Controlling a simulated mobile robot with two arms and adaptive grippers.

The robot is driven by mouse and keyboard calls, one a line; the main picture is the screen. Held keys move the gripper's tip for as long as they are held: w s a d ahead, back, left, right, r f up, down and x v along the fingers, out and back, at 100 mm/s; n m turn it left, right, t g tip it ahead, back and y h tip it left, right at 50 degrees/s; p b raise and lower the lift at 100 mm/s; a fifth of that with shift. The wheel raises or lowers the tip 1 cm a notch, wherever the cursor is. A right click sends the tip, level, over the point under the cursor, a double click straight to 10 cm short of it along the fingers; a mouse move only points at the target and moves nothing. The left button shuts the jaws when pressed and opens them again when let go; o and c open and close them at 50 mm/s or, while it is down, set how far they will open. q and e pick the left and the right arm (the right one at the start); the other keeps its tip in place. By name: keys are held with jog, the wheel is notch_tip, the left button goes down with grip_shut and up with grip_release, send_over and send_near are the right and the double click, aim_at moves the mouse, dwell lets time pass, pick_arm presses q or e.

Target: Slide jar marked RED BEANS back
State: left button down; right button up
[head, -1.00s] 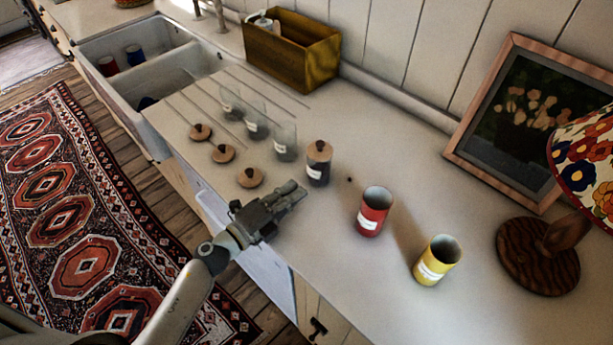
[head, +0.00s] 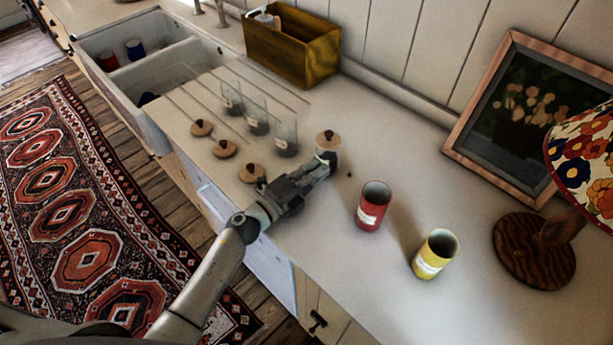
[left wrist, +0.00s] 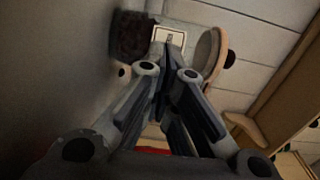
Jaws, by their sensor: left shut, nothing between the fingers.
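The lidded jar (head: 328,141) stands upright on the counter, with a round wooden lid and dark knob. My left gripper (head: 328,162) is shut and empty, its fingertips at the jar's near side, covering most of the body in the head view. In the left wrist view the jar (left wrist: 132,36) shows dark contents, a wooden lid and a white label too small to read. The shut fingertips (left wrist: 172,52) are in front of that label and appear to touch it. My right gripper is not in view.
Several clear jars (head: 286,138) stand left of the lidded jar, with loose wooden lids (head: 225,149) before them. A red tin (head: 373,207) and a yellow tin (head: 435,254) stand to the right. A wooden box (head: 290,50) is at the wall. Counter behind the jar is clear.

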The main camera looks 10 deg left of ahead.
aim_at(335, 154)
pick_arm(q)
jog(key=b+x, duration=0.1)
jog(key=x, duration=0.6)
jog(key=shift+w+d, duration=0.15)
jog(key=shift+w, duration=0.1)
jog(key=shift+f, duration=0.1)
